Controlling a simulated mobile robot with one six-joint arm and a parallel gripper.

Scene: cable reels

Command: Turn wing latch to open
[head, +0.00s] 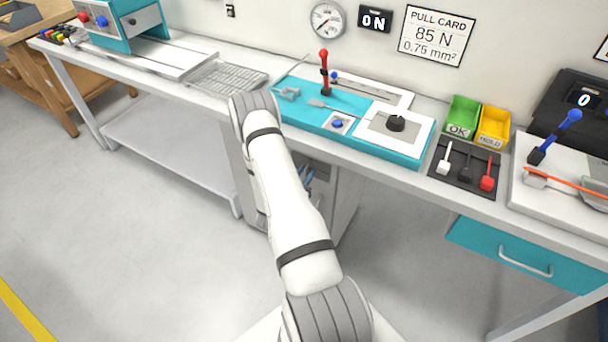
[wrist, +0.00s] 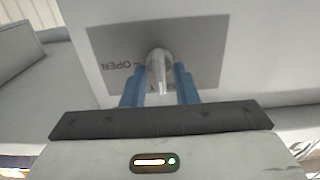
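In the wrist view, the wing latch (wrist: 158,70) is a pale metal knob with a narrow wing, on a grey plate (wrist: 210,45). The plate is marked OPEN (wrist: 121,66), which reads upside down here; the wing points toward the camera, away from that word. My gripper (wrist: 160,72) has its two blue fingers on either side of the latch. The fingers are apart, with a narrow gap beside the wing; no clear grip shows.
The long workbench (head: 200,92) runs above a grey cabinet (head: 335,195). A teal fixture (head: 400,155) with a red lever (head: 325,70) sits on the bench. Three small levers (head: 466,168) and a teal drawer (head: 500,250) are at right. The floor in front is clear.

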